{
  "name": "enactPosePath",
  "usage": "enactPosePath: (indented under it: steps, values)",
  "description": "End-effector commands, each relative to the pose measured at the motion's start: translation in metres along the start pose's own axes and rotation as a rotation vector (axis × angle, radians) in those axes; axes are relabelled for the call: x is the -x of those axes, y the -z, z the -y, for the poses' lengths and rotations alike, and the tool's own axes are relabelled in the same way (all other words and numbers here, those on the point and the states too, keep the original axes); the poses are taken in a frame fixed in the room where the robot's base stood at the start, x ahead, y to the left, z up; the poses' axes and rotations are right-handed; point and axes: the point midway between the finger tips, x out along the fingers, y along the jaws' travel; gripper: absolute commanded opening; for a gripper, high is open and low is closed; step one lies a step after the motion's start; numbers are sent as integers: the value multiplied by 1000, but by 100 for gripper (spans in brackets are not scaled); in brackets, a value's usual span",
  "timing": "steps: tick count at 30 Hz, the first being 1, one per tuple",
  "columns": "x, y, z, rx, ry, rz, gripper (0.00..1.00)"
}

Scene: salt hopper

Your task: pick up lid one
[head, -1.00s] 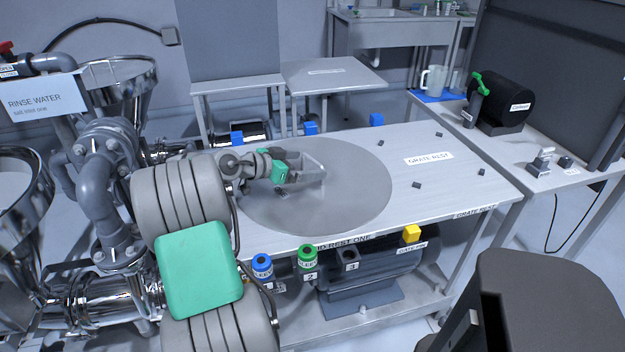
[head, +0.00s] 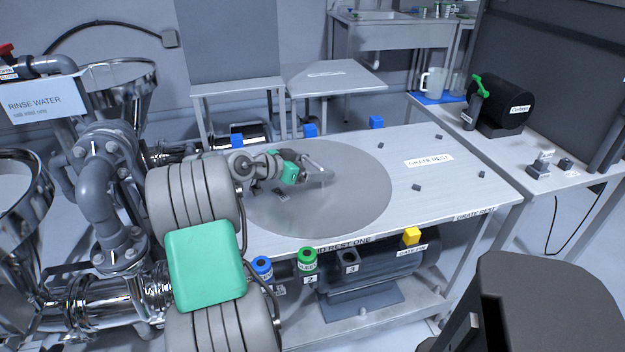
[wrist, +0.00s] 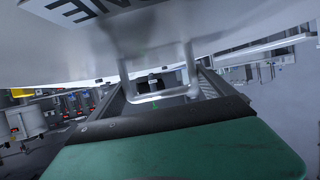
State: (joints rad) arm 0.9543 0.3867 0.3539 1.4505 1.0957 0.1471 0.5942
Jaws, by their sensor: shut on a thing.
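Lid one is the large round grey disc (head: 350,205) over the left half of the steel table in the head view. Its underside or top face, with large dark letters, also fills the upper part of the wrist view (wrist: 60,55). A bent metal loop handle (wrist: 160,97) stands out from the disc between my fingers. My gripper (head: 318,172) is over the middle of the disc, shut on the handle; it also shows in the wrist view (wrist: 160,92). I cannot tell whether the disc is clear of the table. My arm hides its left edge.
The table's right half (head: 450,185) is bare apart from small dark blocks and a label. Pipes and the rinse water funnel (head: 120,85) crowd the left.

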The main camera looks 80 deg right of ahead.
Motion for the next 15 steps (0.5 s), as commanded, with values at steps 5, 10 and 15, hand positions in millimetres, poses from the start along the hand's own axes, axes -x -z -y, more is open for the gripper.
enactPosePath:
  steps: [5,10,15]
  values:
    - [0,0,0,1,0,1,39]
    - [0,-1,0,1,0,1,26]
    - [1,2,1,-3,1,-3,20]
